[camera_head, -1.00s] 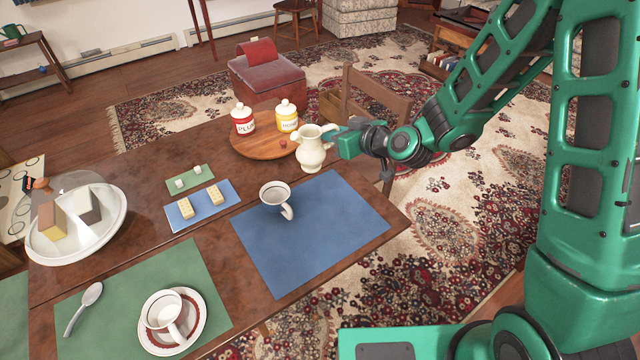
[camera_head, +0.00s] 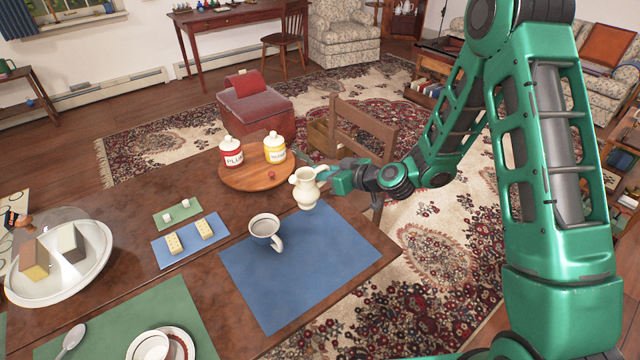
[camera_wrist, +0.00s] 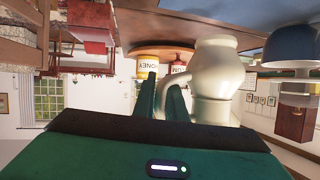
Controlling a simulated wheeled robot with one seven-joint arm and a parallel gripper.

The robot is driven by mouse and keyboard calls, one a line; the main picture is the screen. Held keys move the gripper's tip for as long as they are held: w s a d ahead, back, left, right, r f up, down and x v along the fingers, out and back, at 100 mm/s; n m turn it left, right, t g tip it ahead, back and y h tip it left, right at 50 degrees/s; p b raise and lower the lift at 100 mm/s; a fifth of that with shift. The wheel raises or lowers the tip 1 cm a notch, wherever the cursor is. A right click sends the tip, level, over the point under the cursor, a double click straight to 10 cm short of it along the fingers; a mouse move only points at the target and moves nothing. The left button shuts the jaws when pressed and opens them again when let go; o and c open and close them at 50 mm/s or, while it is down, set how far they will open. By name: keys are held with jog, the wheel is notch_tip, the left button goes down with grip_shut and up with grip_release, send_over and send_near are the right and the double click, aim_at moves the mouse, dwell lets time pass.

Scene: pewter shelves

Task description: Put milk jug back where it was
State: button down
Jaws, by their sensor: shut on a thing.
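The cream milk jug (camera_head: 306,188) is at the back edge of the blue placemat, just in front of the round wooden board (camera_head: 240,182). My gripper (camera_head: 328,180) comes from the right and is shut on the jug's handle side. In the wrist view, which is upside down, the jug (camera_wrist: 212,75) fills the middle right, with its handle between my fingers (camera_wrist: 162,98). The jug looks upright. I cannot tell whether its base touches the table or hangs just above it.
A red-labelled jar (camera_head: 231,153) and a yellow-labelled jar (camera_head: 274,149) stand on the board, with a small reddish thing near its front edge. A white cup (camera_head: 265,230) stands on the blue placemat (camera_head: 310,270). A wooden chair (camera_head: 362,128) is behind the table edge.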

jog(key=shift+w+d+f, duration=0.2)
jog(key=shift+f, duration=1.95)
jog(key=c, duration=1.8)
grip_release()
jog(key=shift+f, duration=0.1)
jog(key=v, duration=1.2)
